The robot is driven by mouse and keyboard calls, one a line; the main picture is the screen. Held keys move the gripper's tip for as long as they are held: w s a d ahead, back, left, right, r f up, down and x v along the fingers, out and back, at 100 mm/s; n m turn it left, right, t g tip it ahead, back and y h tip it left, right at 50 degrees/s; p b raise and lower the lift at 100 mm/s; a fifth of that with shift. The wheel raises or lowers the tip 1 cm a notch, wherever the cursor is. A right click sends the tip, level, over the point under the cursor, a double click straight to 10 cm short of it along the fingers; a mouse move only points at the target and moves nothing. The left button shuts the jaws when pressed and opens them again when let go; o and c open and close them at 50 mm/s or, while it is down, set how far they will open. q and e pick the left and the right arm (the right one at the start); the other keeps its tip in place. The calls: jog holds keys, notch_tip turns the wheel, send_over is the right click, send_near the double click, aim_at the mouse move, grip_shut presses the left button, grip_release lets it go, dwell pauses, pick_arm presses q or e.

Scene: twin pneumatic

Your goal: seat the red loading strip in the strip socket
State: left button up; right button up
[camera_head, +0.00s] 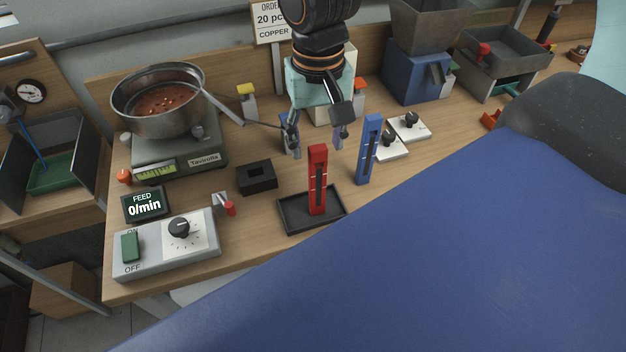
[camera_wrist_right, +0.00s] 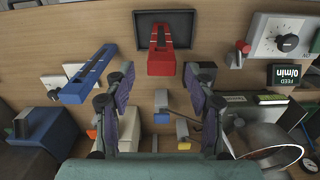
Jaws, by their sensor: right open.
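The red loading strip (camera_head: 318,180) stands upright in a black tray (camera_head: 293,224), with a dark slot along its face. It also shows in the right wrist view (camera_wrist_right: 161,63), near the top middle. A black block with a recess in its top (camera_head: 257,178), which looks like the strip socket, sits left of the tray and is empty. My right gripper (camera_head: 318,146) is open and empty, its fingers pointing down just behind the red strip's upper end. In the right wrist view the fingers (camera_wrist_right: 160,85) are spread either side of the strip's line. My left gripper is not in view.
A blue strip (camera_head: 369,150) stands upright right of the red one. A scale (camera_head: 180,150) with a metal pan (camera_head: 160,100), a feed control box (camera_head: 167,245) and a small red-tipped lever (camera_head: 230,208) stand left. White knob plates (camera_head: 410,127) lie at right.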

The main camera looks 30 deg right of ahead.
aim_at(319, 165)
jog(key=f, duration=0.6)
jog(key=shift+s+a+f+b, duration=0.3)
jog(key=shift+s+a+b, duration=0.05)
jog(key=shift+s+b, duration=0.05)
jog(key=shift+s+d+f, duration=0.1)
jog(key=shift+d+f, duration=0.2)
jog(key=shift+f, duration=0.1)
jog(key=shift+a+r, duration=0.1)
jog(key=shift+r, duration=0.05)
